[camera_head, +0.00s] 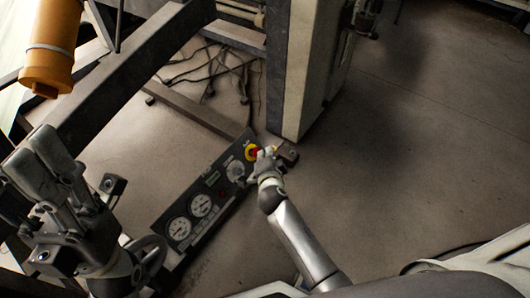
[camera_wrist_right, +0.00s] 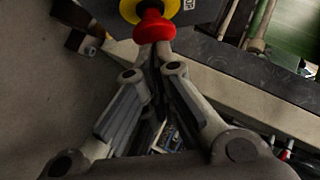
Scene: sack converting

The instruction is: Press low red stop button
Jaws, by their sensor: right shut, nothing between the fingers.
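The red stop button (camera_head: 257,152) sits on a round yellow surround (camera_head: 250,153) at the upper end of a dark control panel (camera_head: 213,190). My right gripper (camera_head: 263,160) is shut and empty, right at the button. In the right wrist view the closed fingertips (camera_wrist_right: 157,55) lie just below the red button (camera_wrist_right: 153,27), with its yellow base (camera_wrist_right: 150,8) behind it. They overlap in the picture; I cannot tell whether they touch. My left gripper (camera_head: 45,158) is at the left, away from the panel; its finger opening is unclear.
Round gauges (camera_head: 190,217) are on the panel's lower part. A pale machine column (camera_head: 300,80) stands just beyond the button. Dark cables (camera_head: 215,75) lie on the floor behind. An orange cylinder (camera_head: 50,45) is at upper left. The floor (camera_head: 430,130) at right is clear.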

